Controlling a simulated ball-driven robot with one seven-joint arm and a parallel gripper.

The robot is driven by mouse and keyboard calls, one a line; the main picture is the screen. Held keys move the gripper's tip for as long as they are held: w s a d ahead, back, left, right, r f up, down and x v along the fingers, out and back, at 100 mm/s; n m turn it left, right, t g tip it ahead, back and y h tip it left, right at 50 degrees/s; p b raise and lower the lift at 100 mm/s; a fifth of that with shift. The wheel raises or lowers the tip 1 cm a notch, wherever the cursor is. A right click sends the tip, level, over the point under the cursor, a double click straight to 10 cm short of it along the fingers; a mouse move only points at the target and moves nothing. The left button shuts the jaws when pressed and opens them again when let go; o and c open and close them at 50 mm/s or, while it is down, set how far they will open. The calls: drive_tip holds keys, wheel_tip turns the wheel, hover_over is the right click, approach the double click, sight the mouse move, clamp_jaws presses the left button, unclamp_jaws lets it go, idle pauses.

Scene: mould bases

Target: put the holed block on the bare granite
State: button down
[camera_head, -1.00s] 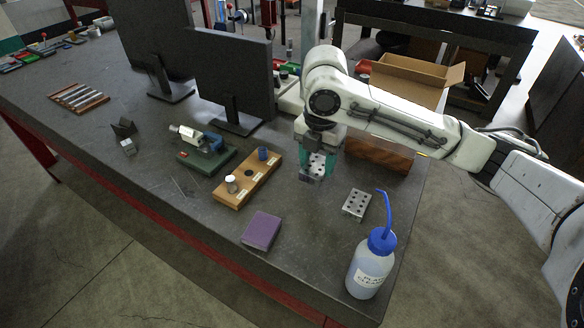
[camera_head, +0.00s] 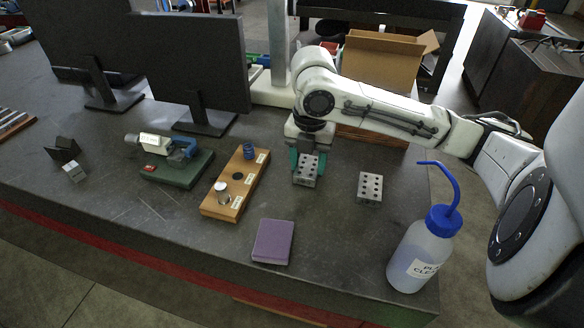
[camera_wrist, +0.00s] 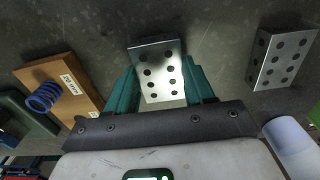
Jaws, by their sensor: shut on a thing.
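My gripper (camera_head: 307,168) is shut on a grey metal holed block (camera_head: 306,171), with a teal finger on either side of it. In the wrist view the block (camera_wrist: 158,70) shows two rows of dark holes between the fingers. The block is at or just above the dark granite surface (camera_head: 330,225); I cannot tell if it touches. A second, similar holed block (camera_head: 370,187) lies on the granite to the right of my gripper. It also shows in the wrist view (camera_wrist: 282,58).
A wooden holder (camera_head: 211,204) with a blue spring (camera_head: 249,151) stands left of my gripper. A purple pad (camera_head: 272,241) lies in front, and a wash bottle (camera_head: 420,255) stands front right. A green-based instrument (camera_head: 178,168) and monitors (camera_head: 190,62) are further left.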

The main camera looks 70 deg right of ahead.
sight(309, 165)
drive_tip(key=shift+d+f, duration=0.1)
drive_tip(key=shift+f, duration=0.15)
drive_tip(key=shift+f, duration=0.15)
drive_tip(key=shift+c, duration=2.1)
unclamp_jaws()
wheel_tip(309, 165, up, 12)
